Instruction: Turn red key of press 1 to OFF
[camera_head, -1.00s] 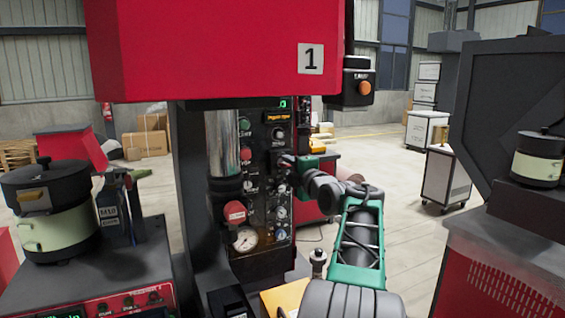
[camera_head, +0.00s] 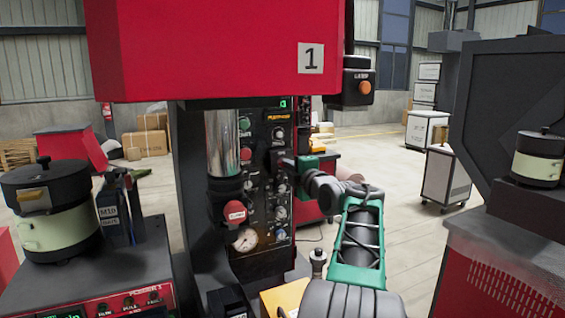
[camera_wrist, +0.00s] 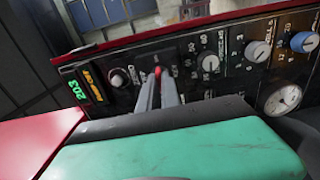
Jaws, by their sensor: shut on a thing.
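Press 1 (camera_head: 205,55) stands in the middle of the head view, with a red head marked "1". Its dark control panel (camera_head: 268,210) faces me below the head. My gripper (camera_wrist: 159,90) is at this panel, its two narrow grey fingers shut on the small red key (camera_wrist: 157,70) in the wrist view. Only the key's red tip shows between the fingers; its position mark is hidden. In the head view my gripper (camera_head: 283,160) reaches the panel from the right, and the key is too small or covered to make out.
Knobs (camera_wrist: 210,62) and a round gauge (camera_wrist: 283,99) sit close beside the key. A red push button (camera_head: 235,212) projects from the press front. A machine with a pot (camera_head: 55,210) stands left, another (camera_head: 510,230) right. Open floor lies behind my arm.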

